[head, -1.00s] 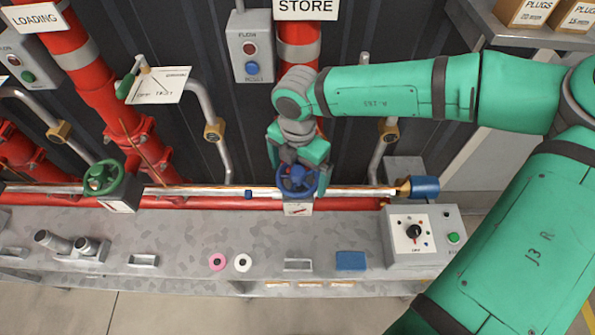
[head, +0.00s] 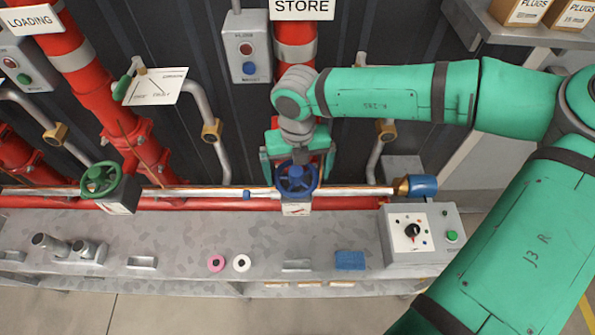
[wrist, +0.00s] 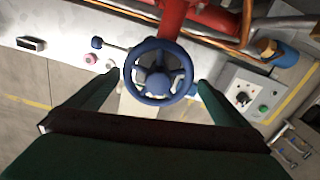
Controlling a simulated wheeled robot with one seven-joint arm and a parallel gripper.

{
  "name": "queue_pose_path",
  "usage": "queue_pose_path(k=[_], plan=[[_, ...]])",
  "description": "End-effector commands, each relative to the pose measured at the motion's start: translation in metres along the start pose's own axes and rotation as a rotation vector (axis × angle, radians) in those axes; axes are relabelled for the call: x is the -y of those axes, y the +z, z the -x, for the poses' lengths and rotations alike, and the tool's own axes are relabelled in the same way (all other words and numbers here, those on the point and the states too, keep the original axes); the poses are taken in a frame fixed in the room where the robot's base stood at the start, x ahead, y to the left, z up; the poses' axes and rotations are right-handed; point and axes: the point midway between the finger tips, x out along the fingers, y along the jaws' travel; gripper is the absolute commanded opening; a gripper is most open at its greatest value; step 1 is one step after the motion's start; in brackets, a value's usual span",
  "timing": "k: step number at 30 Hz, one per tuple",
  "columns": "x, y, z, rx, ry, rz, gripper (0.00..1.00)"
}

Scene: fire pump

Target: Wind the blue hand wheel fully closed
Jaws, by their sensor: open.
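The blue hand wheel (head: 296,179) sits on the pipe below the STORE sign, above a small white gauge plate (head: 297,209). My gripper (head: 298,158) is just behind and above the wheel in the head view, its fingers spread wide. In the wrist view the blue wheel (wrist: 158,72) shows whole, with its hub and spokes. The two green fingers (wrist: 148,92) stand open on either side of it, with a gap to the rim on each side. I cannot tell whether any part of the gripper touches the wheel. The gauge reading is too small to tell.
A green hand wheel (head: 100,179) is on the pipe to the left. A control box (head: 420,237) with a black knob stands at the bench's right. Pink (head: 216,263) and white (head: 242,263) rings and a blue block (head: 349,260) lie on the bench (head: 190,235). Red pipes rise behind.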

Motion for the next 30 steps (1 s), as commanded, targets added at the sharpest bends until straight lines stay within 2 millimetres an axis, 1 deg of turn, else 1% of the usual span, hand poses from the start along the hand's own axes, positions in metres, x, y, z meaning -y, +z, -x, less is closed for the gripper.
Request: queue_pose_path(k=[9,15,19,25,26,27,29,30], plan=[[0.0007,0.0015,-0.0002,0.000,0.002,0.355,1.00],[0.0016,0.0025,0.0000,0.000,0.001,0.559,1.00],[0.0020,0.0027,0.0001,0.000,0.000,0.619,1.00],[0.0019,0.0027,0.0001,0.000,0.000,0.624,1.00],[0.0019,0.0027,0.0001,0.000,0.000,0.624,0.95],[0.0019,0.0027,0.0000,0.000,0.000,0.624,0.86],[0.0021,0.0029,0.0001,0.001,0.000,0.623,0.71],[0.0023,0.0031,0.0001,0.001,-0.001,0.622,0.62]])
